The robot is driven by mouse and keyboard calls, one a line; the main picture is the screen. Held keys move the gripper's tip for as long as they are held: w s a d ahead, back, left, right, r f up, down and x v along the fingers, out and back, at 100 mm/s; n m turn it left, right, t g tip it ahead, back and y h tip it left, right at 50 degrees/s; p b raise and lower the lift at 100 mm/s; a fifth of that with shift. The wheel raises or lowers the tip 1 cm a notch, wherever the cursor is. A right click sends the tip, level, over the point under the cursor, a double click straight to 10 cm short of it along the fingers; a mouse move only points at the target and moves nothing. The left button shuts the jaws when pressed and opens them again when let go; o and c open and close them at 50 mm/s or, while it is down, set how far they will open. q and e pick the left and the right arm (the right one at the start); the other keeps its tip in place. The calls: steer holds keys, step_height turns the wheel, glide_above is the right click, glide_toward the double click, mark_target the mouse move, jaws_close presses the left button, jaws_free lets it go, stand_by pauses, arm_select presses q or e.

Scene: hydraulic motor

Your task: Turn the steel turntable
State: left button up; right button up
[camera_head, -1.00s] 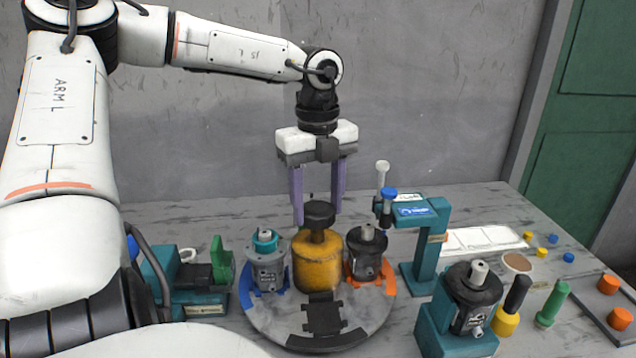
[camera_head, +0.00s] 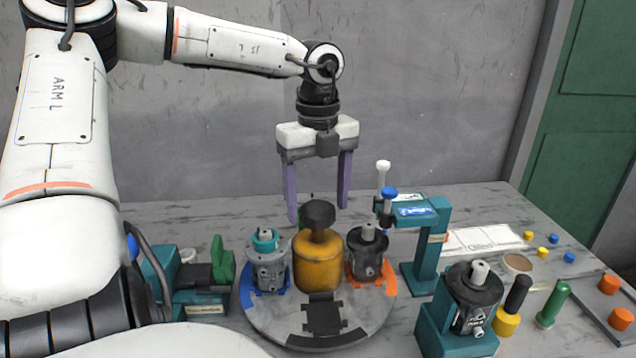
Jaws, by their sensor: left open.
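The round grey steel turntable (camera_head: 272,318) lies on the table in front of me. A yellow cylinder with a black knob (camera_head: 318,260) stands at its middle. A grey motor with a teal ring (camera_head: 268,264) sits on its left, by a blue patch. A dark grey motor (camera_head: 368,255) sits on its right, by an orange patch. A black fixture (camera_head: 322,316) lies at the near side. My left gripper (camera_head: 318,212) points down with its purple fingers spread wide, empty, above or behind the black knob. The exact gap to the knob is hard to tell. My right gripper is out of view.
A teal press stand (camera_head: 422,262) is right of the turntable. A motor on a teal block (camera_head: 466,310) stands near right, beside black-yellow (camera_head: 510,308) and green (camera_head: 552,304) handles. A teal vise (camera_head: 200,285) is at left. A plate with orange buttons (camera_head: 590,310) is at far right.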

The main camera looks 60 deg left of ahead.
arm_select(q)
step_height(320, 180, up, 10)
steer(key=shift+f, duration=0.15)
